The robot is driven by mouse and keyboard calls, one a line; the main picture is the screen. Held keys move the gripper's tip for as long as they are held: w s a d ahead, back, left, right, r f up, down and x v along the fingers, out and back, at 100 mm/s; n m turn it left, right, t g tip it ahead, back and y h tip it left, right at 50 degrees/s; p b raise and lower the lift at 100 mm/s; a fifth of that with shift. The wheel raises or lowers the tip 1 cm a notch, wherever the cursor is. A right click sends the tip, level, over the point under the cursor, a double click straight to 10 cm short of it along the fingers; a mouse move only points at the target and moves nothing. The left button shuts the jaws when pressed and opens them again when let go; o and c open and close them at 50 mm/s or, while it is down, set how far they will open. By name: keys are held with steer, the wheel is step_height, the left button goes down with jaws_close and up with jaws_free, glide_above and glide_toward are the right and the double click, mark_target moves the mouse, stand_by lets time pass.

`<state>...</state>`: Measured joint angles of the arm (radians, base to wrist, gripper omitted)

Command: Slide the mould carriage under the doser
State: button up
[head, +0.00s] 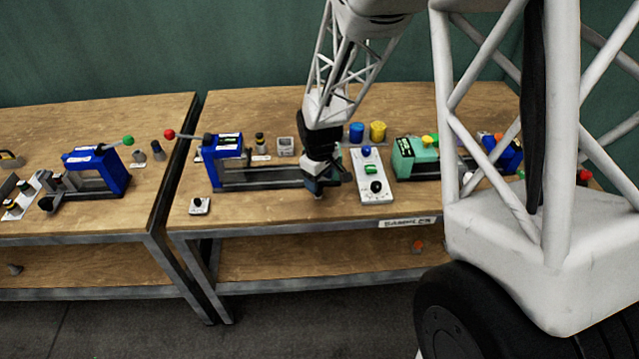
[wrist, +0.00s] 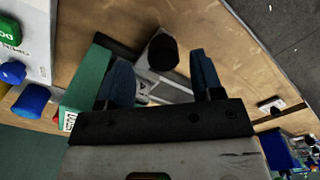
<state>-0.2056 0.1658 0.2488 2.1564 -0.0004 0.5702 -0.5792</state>
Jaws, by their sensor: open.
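My gripper (head: 318,190) is over the right end of the dark rail of the middle blue press (head: 222,158), and it hides that part in the head view. In the wrist view its two blue fingers (wrist: 160,75) are apart. A black round knob (wrist: 162,51) on a grey metal piece, which looks like the mould carriage (wrist: 168,88), shows in the gap between them. I cannot tell whether the fingers touch it. A green block (wrist: 88,82) stands close beside the left finger; it may be the doser, but I cannot tell.
A grey button panel (head: 372,178) is just right of my gripper, with blue and yellow jars (head: 377,131) behind it. A green press (head: 405,158) stands further right. A small dial box (head: 200,206) sits at the front left. The bench front (head: 265,208) is clear.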

steer(key=shift+r, duration=2.5)
steer(key=shift+d, duration=0.1)
steer(key=shift+s+d+r, duration=0.1)
steer(key=shift+s+r, duration=0.05)
steer(key=shift+r, duration=0.15)
steer(key=s+d+r+m+t, duration=0.1)
steer(key=s+d+r+m, duration=0.55)
steer(key=s+r, duration=0.75)
steer(key=s+d+r+m, duration=0.1)
steer(key=s+d+r, duration=0.2)
steer(key=s, duration=0.5)
steer(key=s+d+r+m+t, duration=0.1)
steer(key=s+d+r, duration=0.2)
steer(key=s, duration=0.5)
steer(key=shift+s+r+m+t, duration=0.2)
steer(key=shift+r+m+t, duration=0.15)
steer(key=shift+r, duration=0.25)
